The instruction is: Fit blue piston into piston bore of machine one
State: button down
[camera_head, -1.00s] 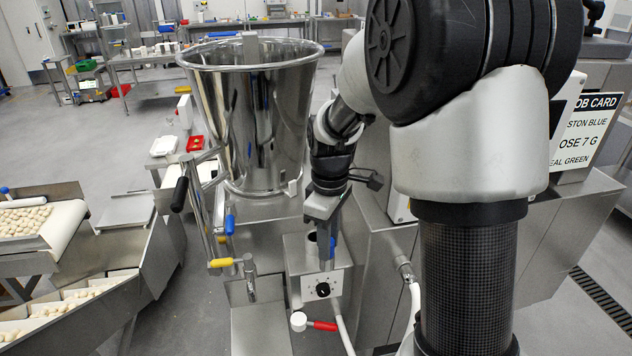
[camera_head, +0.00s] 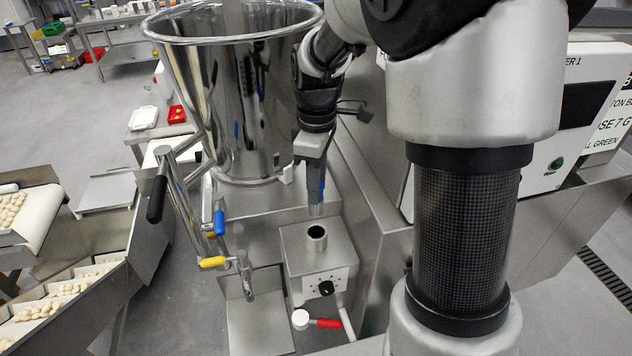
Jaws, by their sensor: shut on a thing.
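My gripper (camera_head: 313,178) points down and is shut on the blue piston (camera_head: 322,188). A strip of blue shows beside the fingers, with a metal end below them. The piston bore (camera_head: 316,236) is a short round metal collar with a dark hole, on top of a steel block (camera_head: 335,260) with a black dial. The piston's lower end appears just above and behind the collar; from this view I cannot tell the exact gap or alignment.
A large steel hopper (camera_head: 235,95) stands close to the left of my gripper. Blue (camera_head: 219,222) and yellow (camera_head: 213,262) handles and a red-handled part (camera_head: 325,323) are near the block. A conveyor with pasta (camera_head: 50,215) is at the left. A job card (camera_head: 612,120) is partly cut off.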

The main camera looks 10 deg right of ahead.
jog(key=shift+d, duration=0.1)
jog(key=shift+f+b, duration=0.3)
jog(key=shift+b, duration=0.05)
jog(key=shift+f+b, duration=1.7)
jog(key=shift+f, duration=0.8)
jog(key=shift+f+b, duration=1.7)
jog(key=shift+f, duration=1)
jog(key=c, duration=1.2)
grip_release()
jog(key=shift+o, duration=0.2)
jog(key=shift+r, duration=0.15)
jog(key=shift+r+p, duration=2.75)
jog(key=shift+r, duration=0.6)
